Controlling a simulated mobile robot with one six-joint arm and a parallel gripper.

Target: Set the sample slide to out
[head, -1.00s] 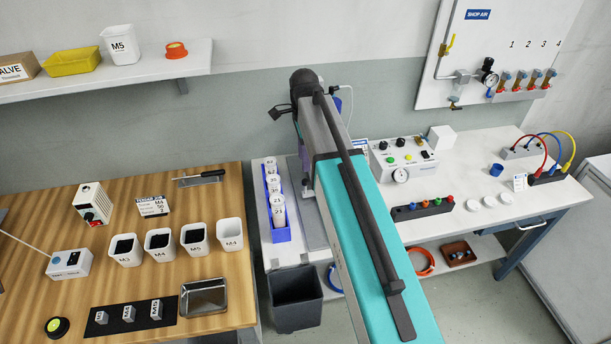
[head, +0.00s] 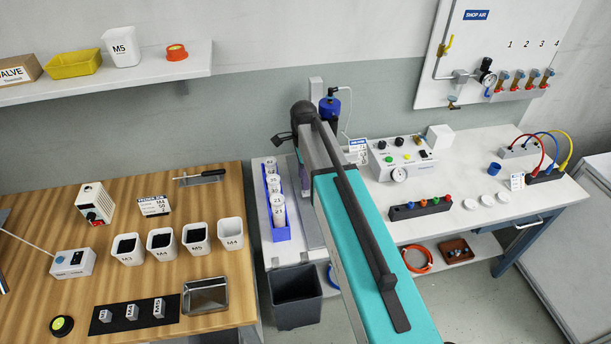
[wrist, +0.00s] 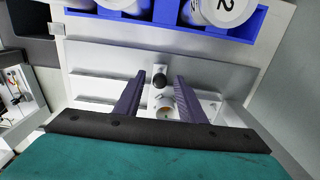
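In the wrist view my gripper (wrist: 157,92) has two purple fingers spread apart. A small white fitting with a black knob (wrist: 159,80) and a round, hollow end (wrist: 166,104) shows in the gap between them. I cannot tell whether a finger touches it. The fitting sits by a pale grey grooved plate (wrist: 98,88), which may belong to the sample slide; its in or out position cannot be read. In the head view my arm hides the fitting, and part of the grey plate (head: 311,222) shows beside the blue rack.
A blue rack (head: 282,235) with several white numbered containers stands just left of my arm. A dark bin (head: 297,312) is in front of it. A control box (head: 403,165) and a socket strip (head: 422,210) are on the right bench.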

